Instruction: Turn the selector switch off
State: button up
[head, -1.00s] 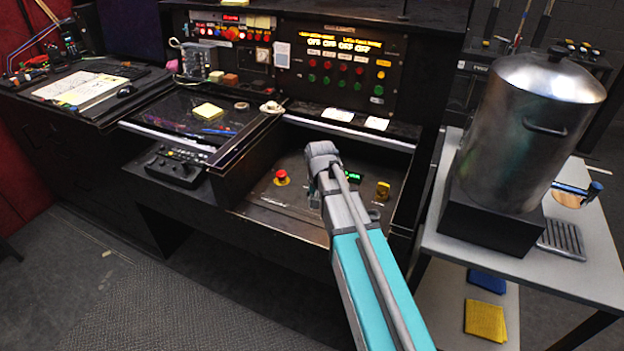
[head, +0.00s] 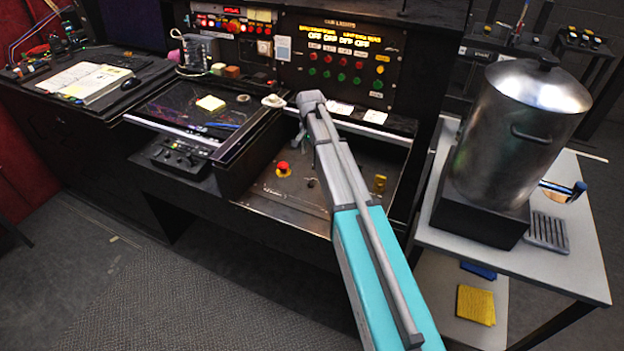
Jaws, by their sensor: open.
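The recessed lower panel (head: 262,200) holds a red mushroom button (head: 283,169) on a yellow base at the left and a yellow block-shaped control (head: 380,184) at the right. A small dark knob (head: 310,183) stands between them, beside my arm; it looks like the selector switch, but its setting is too small to read. My gripper (head: 304,140) is open. It shows only in part below the wrist, above the back of this panel, apart from the knob. My arm hides the panel's middle.
An upright panel (head: 340,62) with lit lettering and rows of red and green buttons stands behind. A dark console (head: 205,115) is at left. A large metal pot (head: 520,125) stands on a black block on the side table (head: 575,265) at right.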

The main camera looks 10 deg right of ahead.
aim_at(311, 180)
jog(key=shift+f, duration=0.2)
notch_tip(311, 180, down, 13)
jog(key=b, duration=1.3)
jog(key=shift+f+b, duration=0.2)
jog(key=shift+b, duration=0.15)
